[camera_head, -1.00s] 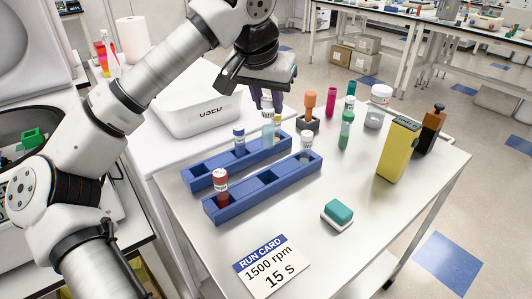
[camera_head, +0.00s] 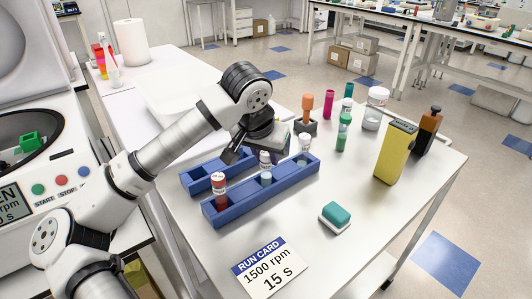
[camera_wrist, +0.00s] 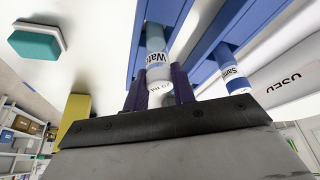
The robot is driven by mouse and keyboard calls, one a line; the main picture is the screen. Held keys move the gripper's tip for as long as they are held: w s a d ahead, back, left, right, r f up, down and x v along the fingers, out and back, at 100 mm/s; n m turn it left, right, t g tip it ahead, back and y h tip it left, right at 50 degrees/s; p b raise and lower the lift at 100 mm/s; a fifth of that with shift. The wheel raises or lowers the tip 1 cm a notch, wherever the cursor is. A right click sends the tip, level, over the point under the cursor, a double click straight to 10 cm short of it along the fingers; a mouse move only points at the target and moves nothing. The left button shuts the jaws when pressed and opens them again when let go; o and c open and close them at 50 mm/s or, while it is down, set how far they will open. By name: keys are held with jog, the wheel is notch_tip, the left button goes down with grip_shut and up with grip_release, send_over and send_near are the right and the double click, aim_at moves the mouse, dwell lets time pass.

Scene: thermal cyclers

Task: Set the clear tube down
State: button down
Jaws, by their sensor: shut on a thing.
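The clear tube (camera_head: 266,166) has a white cap, a pale blue tint and a label starting "Wat" that reads in the wrist view (camera_wrist: 155,42). It is upright at the middle of the front blue rack (camera_head: 290,186), its lower end at a slot; I cannot tell how deep it sits. My gripper (camera_wrist: 160,92) is shut on its cap, with a purple finger on each side. In the head view the fingers are mostly hidden by the wrist.
A red tube (camera_head: 219,190) stands left in the front rack, and a white-capped tube (camera_head: 304,150) stands right. The rear blue rack (camera_head: 196,178) is partly covered by my arm. A blue-capped tube (camera_wrist: 236,80) stands there. A teal-topped block (camera_head: 335,215) lies in front.

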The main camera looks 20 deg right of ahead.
jog(key=shift+f+b, duration=0.2)
jog(key=shift+b, duration=0.1)
jog(key=c, duration=1.2)
grip_release()
jog(key=shift+r, duration=0.1)
jog(key=shift+o, duration=0.2)
jog(key=shift+r+p, duration=0.25)
jog(key=shift+p, duration=0.2)
jog(key=b+v, duration=0.1)
jog(key=v, duration=1)
jog(key=shift+r, duration=0.4)
jog(key=shift+s, duration=0.15)
